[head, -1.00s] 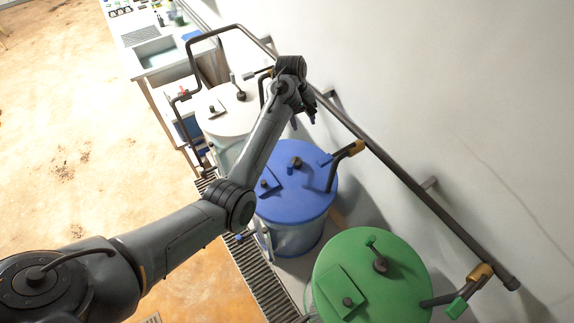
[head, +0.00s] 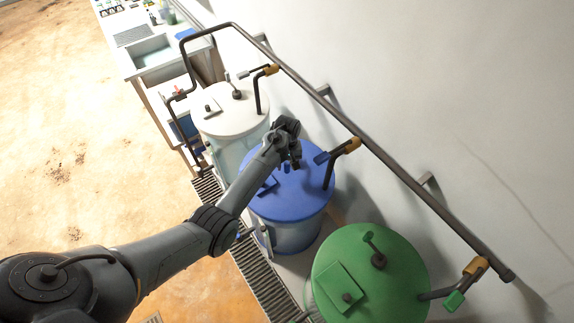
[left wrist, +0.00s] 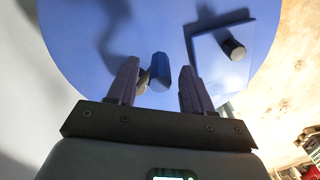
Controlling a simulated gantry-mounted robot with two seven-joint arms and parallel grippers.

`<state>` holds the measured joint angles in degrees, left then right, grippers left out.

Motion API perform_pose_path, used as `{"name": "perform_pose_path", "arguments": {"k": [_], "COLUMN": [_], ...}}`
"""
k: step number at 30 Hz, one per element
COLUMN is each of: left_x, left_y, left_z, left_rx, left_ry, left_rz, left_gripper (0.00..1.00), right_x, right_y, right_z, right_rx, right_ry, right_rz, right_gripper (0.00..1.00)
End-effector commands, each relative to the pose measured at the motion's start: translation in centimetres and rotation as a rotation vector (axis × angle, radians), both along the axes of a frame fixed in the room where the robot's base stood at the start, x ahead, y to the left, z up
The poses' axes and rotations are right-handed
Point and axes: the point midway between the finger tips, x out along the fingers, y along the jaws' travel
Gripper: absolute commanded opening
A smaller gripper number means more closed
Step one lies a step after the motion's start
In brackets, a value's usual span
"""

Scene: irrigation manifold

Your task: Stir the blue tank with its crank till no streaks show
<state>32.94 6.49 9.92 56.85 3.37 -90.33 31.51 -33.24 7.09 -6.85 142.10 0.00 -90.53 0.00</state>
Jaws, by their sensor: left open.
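The blue tank (head: 285,208) stands between a white tank and a green tank, with its blue lid on top. My left gripper (head: 295,163) is over the middle of this lid and hides most of the crank in the head view. In the left wrist view its two fingers (left wrist: 162,86) are open, with the crank's blue handle (left wrist: 160,66) showing between them. I cannot tell whether the fingers touch it. A square hatch with a dark knob (left wrist: 232,48) lies on the lid beside the gripper. Streaks in the tank cannot be made out. My right gripper is not in view.
The green tank (head: 345,258) and white tank (head: 222,118) stand on either side. A floor grate (head: 262,285) runs in front.

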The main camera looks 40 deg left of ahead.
Motion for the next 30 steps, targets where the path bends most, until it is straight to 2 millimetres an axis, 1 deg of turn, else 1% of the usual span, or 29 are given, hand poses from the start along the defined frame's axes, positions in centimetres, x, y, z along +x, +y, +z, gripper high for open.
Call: {"name": "perform_pose_path", "arguments": {"k": [3,6,16,17,18,26,27,30], "left_x": [0.0,0.0,0.0,0.0,0.0,0.0,0.0,0.0], "left_y": [0.0,0.0,0.0,0.0,0.0,0.0,0.0,0.1], "left_z": [-1.1,-1.6,-1.9,-1.9,-1.9,-1.9,-1.9,-1.9], "left_rx": [0.0,0.0,0.0,0.0,0.0,0.001,0.001,0.001], "left_ry": [0.001,0.0,0.0,0.0,0.0,-0.001,-0.001,-0.001], "left_rz": [0.001,0.001,0.001,0.001,0.001,0.001,0.001,0.002], "left_gripper": [0.51,0.51,0.51,0.49,0.43,0.03,0.0,0.0], "right_x": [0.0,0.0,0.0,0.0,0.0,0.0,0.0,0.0], "right_y": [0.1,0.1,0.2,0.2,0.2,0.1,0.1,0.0], "right_z": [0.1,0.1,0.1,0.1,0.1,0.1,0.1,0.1], "right_rx": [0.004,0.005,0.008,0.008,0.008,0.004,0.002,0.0], "right_ry": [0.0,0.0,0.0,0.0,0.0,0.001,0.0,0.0], "right_rz": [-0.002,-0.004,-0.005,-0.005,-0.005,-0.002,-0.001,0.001], "right_gripper": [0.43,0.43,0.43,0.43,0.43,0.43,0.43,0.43]}}
